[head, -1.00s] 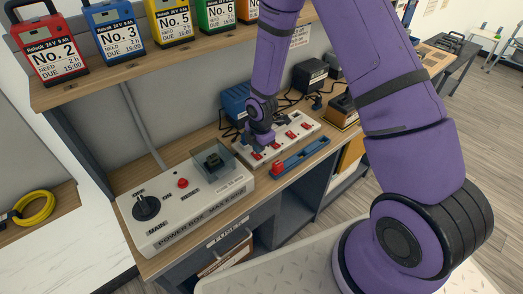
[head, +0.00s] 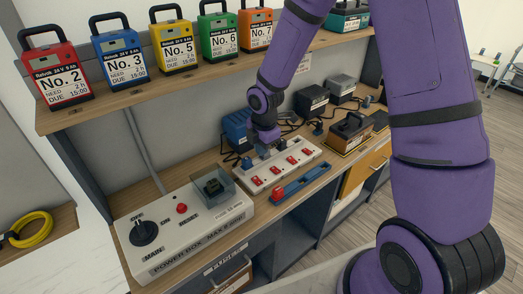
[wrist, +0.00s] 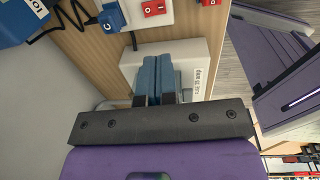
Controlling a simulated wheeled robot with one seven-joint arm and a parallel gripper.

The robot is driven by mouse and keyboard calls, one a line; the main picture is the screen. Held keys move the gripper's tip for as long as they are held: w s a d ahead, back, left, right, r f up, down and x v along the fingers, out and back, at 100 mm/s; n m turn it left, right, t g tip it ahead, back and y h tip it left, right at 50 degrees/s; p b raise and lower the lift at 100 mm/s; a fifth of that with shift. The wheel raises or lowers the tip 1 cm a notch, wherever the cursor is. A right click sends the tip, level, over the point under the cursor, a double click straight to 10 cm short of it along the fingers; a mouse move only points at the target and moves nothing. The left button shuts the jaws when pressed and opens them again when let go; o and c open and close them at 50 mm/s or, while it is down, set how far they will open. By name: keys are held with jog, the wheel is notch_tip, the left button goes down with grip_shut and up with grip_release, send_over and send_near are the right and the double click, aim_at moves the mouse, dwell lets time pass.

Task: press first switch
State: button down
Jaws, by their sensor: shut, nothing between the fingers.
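A white power strip (head: 290,164) lies on the wooden bench with several red switches in a row. The switch nearest the power box (head: 257,181) is at its left end. In the wrist view, part of the strip shows at the top with a red switch (wrist: 153,8) and a blue plug (wrist: 110,18). My gripper (head: 265,143) is at the rear side of the strip, behind the switches; whether it touches anything is unclear. In the wrist view its blue fingers (wrist: 160,80) are together and empty, seen in front of the grey power box (wrist: 130,65).
The power box (head: 160,245) with a black dial and red reset button stands at the left. A blue tray (head: 303,182) lies in front of the strip. Chargers (head: 312,102) and cables are behind it. Labelled batteries (head: 120,55) stand on the shelf above.

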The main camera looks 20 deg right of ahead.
aim_at(254, 179)
jog(key=shift+w+a, duration=0.55)
jog(key=f, duration=0.4)
jog(key=w+f, duration=0.1)
jog(key=f, duration=0.9)
jog(key=shift+w+a, duration=0.3)
jog(key=shift+w, duration=0.05)
